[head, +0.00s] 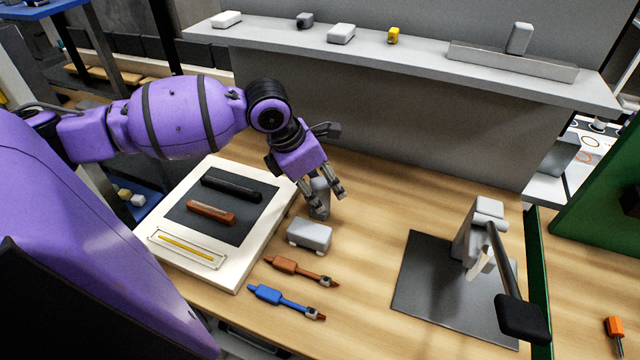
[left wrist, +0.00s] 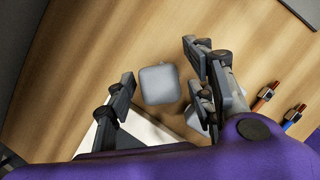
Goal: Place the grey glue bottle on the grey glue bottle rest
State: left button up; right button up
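A grey upright object (head: 319,188), which looks like the grey glue bottle, stands on the wooden table between the fingers of my left gripper (head: 329,205). In the left wrist view the bottle (left wrist: 160,84) shows from above as a rounded square top. Gaps show between it and both fingers, so my left gripper (left wrist: 157,62) is open around it. I cannot tell for sure which thing is the grey glue bottle rest. A low grey block (head: 310,235) with pale ends lies just in front of the bottle. My right gripper is not in view.
A white tray (head: 270,240) with a dark mat lies left. An orange-brown tool (head: 300,270) and a blue tool (head: 285,302) lie in front. A lever press (head: 480,235) stands right on a dark plate (head: 415,290). A shelf (head: 270,41) with small items runs behind.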

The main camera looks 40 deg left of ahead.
pick_arm(q)
jog(key=shift+r, duration=0.25)
jog(key=p+v, duration=0.3)
jog(key=v, duration=0.9)
jog(key=shift+r, duration=0.35)
